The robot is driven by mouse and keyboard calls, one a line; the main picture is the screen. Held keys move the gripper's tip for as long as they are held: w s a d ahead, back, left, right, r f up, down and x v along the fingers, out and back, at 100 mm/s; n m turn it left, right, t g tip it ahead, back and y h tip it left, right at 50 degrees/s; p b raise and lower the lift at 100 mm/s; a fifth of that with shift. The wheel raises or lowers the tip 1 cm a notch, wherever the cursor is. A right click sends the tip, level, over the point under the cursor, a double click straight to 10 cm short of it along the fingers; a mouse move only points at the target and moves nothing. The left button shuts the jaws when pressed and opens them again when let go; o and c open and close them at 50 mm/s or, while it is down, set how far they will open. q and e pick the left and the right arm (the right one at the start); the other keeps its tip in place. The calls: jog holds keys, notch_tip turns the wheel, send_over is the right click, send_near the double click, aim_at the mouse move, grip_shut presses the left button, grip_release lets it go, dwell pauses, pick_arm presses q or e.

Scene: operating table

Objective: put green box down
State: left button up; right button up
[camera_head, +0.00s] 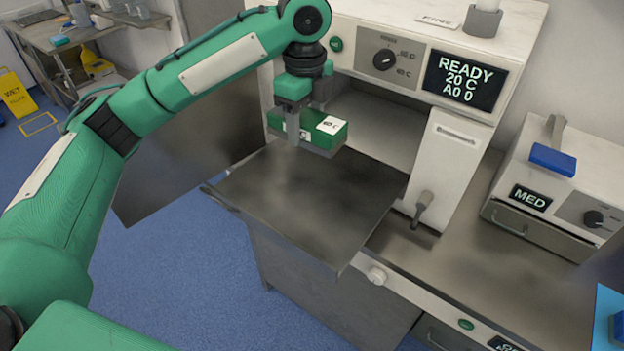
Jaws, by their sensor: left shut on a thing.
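The green box (323,130) has a white label on top. My left gripper (299,127) points down and is shut on it, with one grey finger on the box's near side. The box is over the back part of a flat dark metal shelf (310,215), which sticks out from the front of a white machine (440,155). I cannot tell whether the box's underside touches the shelf. My right gripper is not in view.
The machine's display (465,80) reads READY 20 C, beside a knob (384,60). A lever (421,208) stands right of the shelf. A smaller white unit marked MED (530,198) is at the right, with a blue-headed tool (553,160) on top. The shelf's front is bare.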

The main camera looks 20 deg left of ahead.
pick_arm(q)
jog(key=shift+w+r, duration=0.15)
jog(key=shift+r, duration=0.1)
jog(key=shift+d+f+m, duration=0.1)
jog(key=shift+f+m, duration=0.2)
jog(key=p, duration=0.2)
send_over(308, 202)
notch_tip(308, 202, down, 14)
jog(key=shift+f, duration=0.2)
jog(key=shift+f+p, duration=0.55)
jog(key=shift+f, duration=1.8)
jog(key=shift+f, duration=0.1)
jog(key=o, duration=1.2)
jog(key=shift+c, duration=0.2)
